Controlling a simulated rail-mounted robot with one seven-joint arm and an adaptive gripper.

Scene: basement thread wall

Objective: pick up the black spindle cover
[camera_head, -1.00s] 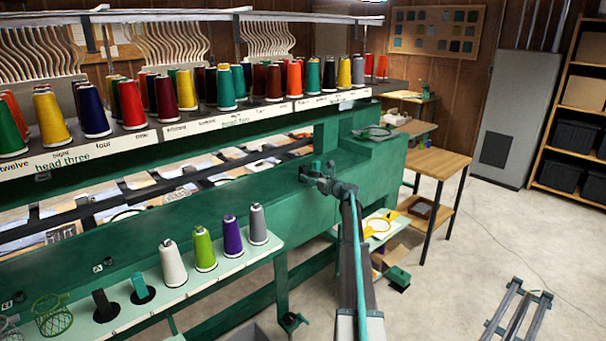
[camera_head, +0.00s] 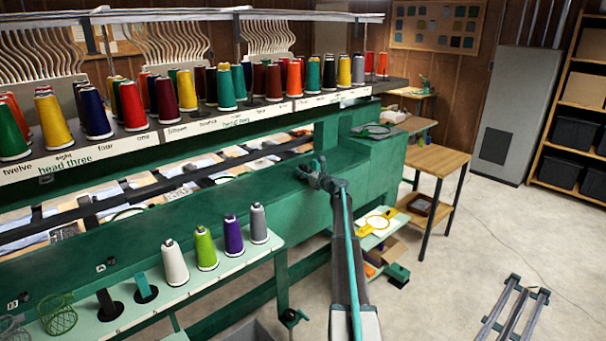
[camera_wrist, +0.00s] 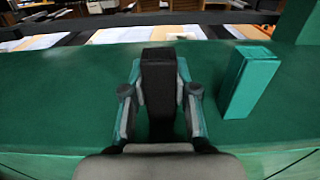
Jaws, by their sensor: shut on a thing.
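The black spindle cover (camera_wrist: 158,85) is a dark, upright block in the middle of the wrist view. My gripper (camera_wrist: 160,100) is shut on it, with one finger on each side. Its lower end is hidden by the gripper, so I cannot tell whether it touches the green beam. A teal block (camera_wrist: 250,84) stands just right of the gripper on the beam, apart from it. In the head view my gripper (camera_head: 318,178) is small and dark at the green beam, and I cannot make out the black cover there.
The green machine beam (camera_head: 225,215) runs beneath my gripper. A pale shelf (camera_head: 262,250) in front bears several thread cones, a black post (camera_head: 108,304) and a teal post (camera_head: 145,288). A rack of cones (camera_head: 215,120) stands behind. A wooden table (camera_head: 438,160) is at right.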

